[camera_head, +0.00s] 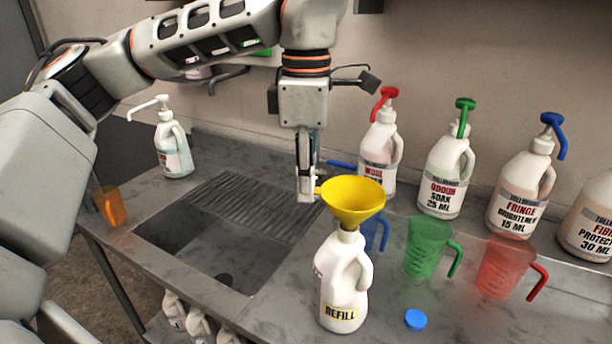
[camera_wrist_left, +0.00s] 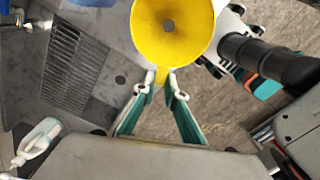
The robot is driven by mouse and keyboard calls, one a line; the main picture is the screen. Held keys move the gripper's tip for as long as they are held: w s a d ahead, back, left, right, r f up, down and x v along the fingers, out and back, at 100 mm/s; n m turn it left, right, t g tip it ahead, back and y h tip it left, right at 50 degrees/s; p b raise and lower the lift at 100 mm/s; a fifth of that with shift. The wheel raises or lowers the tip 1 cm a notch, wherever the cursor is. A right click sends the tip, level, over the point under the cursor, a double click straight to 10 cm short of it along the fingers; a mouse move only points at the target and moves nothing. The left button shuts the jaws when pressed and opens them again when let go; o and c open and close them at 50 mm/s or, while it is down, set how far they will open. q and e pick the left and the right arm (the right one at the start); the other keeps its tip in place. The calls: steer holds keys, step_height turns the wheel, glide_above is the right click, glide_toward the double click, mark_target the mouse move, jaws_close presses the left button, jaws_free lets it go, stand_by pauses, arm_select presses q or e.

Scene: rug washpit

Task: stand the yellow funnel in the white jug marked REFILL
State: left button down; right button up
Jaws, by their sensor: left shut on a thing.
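The yellow funnel (camera_head: 353,200) is upright, wide mouth up, directly above the neck of the white jug marked REFILL (camera_head: 343,285). Its narrow end meets the jug's mouth in the head view; I cannot tell how far the spout is inside. The jug stands upright on the grey counter, its blue cap (camera_head: 415,320) lying to its right. My left gripper (camera_head: 311,190) is shut on the tab at the funnel's left side. In the left wrist view the funnel (camera_wrist_left: 150,40) fills the top middle, its tab between the fingertips (camera_wrist_left: 163,82). My right gripper is out of view.
Green (camera_head: 428,247) and red (camera_head: 500,267) measuring jugs stand right of the REFILL jug; a blue one (camera_head: 371,232) is partly hidden behind it. Several pump bottles (camera_head: 445,178) line the wall. A sink (camera_head: 215,255) lies left, with an orange cup (camera_head: 111,207) beyond it.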

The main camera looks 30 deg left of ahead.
arm_select(q)
steer(key=shift+f, duration=0.25)
steer(key=c, duration=2)
jaws_free()
step_height(320, 180, up, 12)
steer(key=shift+r, duration=0.1)
